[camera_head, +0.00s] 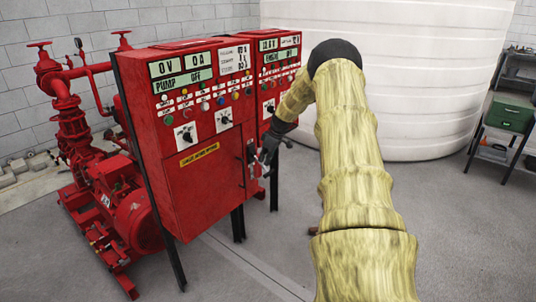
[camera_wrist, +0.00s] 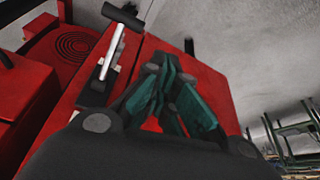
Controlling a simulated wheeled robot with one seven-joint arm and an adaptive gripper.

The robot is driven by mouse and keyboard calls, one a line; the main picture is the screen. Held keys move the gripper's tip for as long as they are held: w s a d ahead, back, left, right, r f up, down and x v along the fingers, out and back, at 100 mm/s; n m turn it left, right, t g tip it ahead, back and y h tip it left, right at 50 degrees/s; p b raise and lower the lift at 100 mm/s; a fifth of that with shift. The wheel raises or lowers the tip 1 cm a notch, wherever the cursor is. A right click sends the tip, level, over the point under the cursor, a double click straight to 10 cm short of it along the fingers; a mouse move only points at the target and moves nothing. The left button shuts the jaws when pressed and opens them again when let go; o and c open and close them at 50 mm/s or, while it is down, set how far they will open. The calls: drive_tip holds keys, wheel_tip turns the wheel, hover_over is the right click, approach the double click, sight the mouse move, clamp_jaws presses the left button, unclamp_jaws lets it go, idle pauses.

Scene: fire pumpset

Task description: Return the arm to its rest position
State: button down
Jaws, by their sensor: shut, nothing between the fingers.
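My arm reaches forward in the head view, covered in a yellowish sleeve. My gripper (camera_head: 266,160) is at the side of the red control cabinet (camera_head: 205,175), close to a dark switch handle (camera_head: 251,152) on its right face. In the wrist view my gripper (camera_wrist: 158,70) is shut, its fingers together and empty. A lever with a light metal shaft (camera_wrist: 112,50) and a dark end stands on the red panel (camera_wrist: 75,92), left of the fingers. I cannot tell whether the fingers touch anything.
A second red cabinet (camera_head: 281,75) stands right behind the first. Red pump piping and a motor (camera_head: 138,215) are at left. A large white tank (camera_head: 420,70) fills the back. A shelf with a green box (camera_head: 509,112) is at right. Grey floor (camera_head: 270,260) in front is mostly clear.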

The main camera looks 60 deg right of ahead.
drive_tip(key=shift+r, duration=0.35)
